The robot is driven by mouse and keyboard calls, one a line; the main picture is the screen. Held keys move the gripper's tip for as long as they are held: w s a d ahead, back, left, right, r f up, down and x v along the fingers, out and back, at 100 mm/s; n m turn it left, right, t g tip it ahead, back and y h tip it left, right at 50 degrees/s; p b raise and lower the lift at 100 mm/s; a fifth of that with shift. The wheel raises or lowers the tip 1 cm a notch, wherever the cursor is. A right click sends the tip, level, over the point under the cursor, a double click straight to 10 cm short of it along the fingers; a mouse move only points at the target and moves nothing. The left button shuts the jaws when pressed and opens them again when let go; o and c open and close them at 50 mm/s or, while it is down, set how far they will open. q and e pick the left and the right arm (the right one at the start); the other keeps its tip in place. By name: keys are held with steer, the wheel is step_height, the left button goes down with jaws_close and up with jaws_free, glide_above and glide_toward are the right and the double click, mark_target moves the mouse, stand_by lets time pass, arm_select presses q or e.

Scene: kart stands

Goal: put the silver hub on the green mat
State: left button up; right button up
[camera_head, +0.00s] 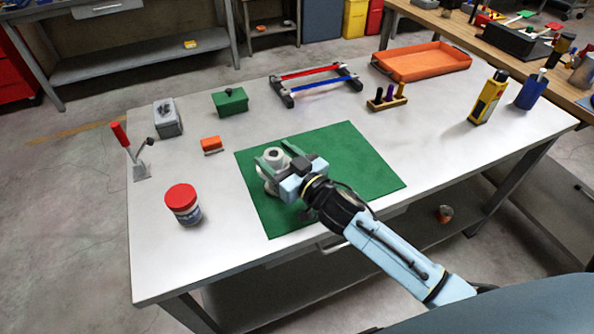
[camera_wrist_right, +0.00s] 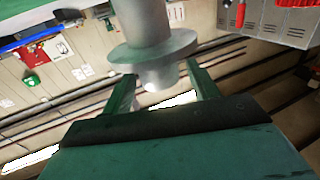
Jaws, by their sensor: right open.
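The silver hub (camera_head: 272,157) stands on the green mat (camera_head: 351,160), on its left part, in the head view. My right gripper (camera_head: 277,153) is at the hub, with its green fingers on either side of it. The right wrist view shows the hub (camera_wrist_right: 155,50), with its wide flange and narrower end, between the spread fingers of my right gripper (camera_wrist_right: 161,90). The jaws are open. The hub's lower part is partly hidden by the gripper in the head view. My left gripper is in neither view.
A red-lidded jar (camera_head: 183,204) and an orange block (camera_head: 211,144) stand left of the mat. A green box (camera_head: 230,101), a red-and-blue frame (camera_head: 315,82) and an orange tray (camera_head: 421,62) are farther back. The right side of the mat is bare.

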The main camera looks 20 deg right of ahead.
steer(key=v, duration=1.1)
